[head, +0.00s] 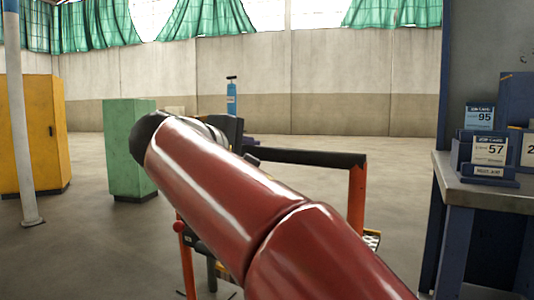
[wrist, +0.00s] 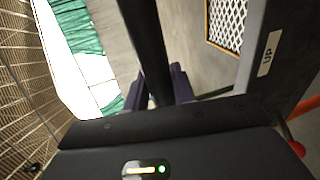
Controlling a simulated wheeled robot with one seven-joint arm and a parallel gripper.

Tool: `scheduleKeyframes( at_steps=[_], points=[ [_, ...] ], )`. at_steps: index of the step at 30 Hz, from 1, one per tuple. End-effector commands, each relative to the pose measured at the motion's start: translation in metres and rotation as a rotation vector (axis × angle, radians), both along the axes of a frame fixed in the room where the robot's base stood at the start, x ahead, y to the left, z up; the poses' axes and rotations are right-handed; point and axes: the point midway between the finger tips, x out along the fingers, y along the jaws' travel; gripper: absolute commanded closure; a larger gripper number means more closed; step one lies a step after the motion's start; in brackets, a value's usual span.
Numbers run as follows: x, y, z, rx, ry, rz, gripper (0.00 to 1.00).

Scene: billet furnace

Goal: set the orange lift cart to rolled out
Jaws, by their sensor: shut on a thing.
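The orange lift cart (head: 357,200) stands in front of me, with an orange upright and a black handle bar (head: 310,157) across its top. My red arm hides much of the cart. My gripper (head: 250,147) is at the left part of the bar, mostly behind my arm. In the wrist view, my gripper (wrist: 160,90) has its dark fingers shut on the black handle bar (wrist: 143,30), which runs up between them. A grey panel marked "UP" (wrist: 268,54) is at the right, beside a bit of orange frame.
A green cabinet (head: 135,150) and a yellow cabinet (head: 32,135) stand at the left, with a pale post (head: 17,120). A blue upright object (head: 231,98) is behind. A workbench (head: 490,190) with blue card holders is at the right. Open floor lies toward the back wall.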

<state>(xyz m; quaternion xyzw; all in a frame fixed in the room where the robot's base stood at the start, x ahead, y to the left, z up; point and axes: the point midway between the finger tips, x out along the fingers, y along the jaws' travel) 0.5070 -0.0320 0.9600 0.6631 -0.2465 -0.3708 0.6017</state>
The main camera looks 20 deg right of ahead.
Motion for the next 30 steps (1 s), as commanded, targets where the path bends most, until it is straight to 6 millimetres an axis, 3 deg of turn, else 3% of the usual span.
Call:
scheduleKeyframes(
  at_steps=[3,9,27,28,30],
  points=[
    [-0.012,0.019,-0.002,0.000,0.004,0.005,1.00],
    [-0.028,0.039,-0.001,-0.002,0.002,0.002,1.00],
    [-0.037,0.049,-0.001,-0.002,0.002,0.000,1.00],
    [-0.037,0.049,-0.001,-0.002,0.002,0.000,0.71],
    [-0.037,0.049,-0.001,-0.002,0.002,0.000,0.62]
  ],
)
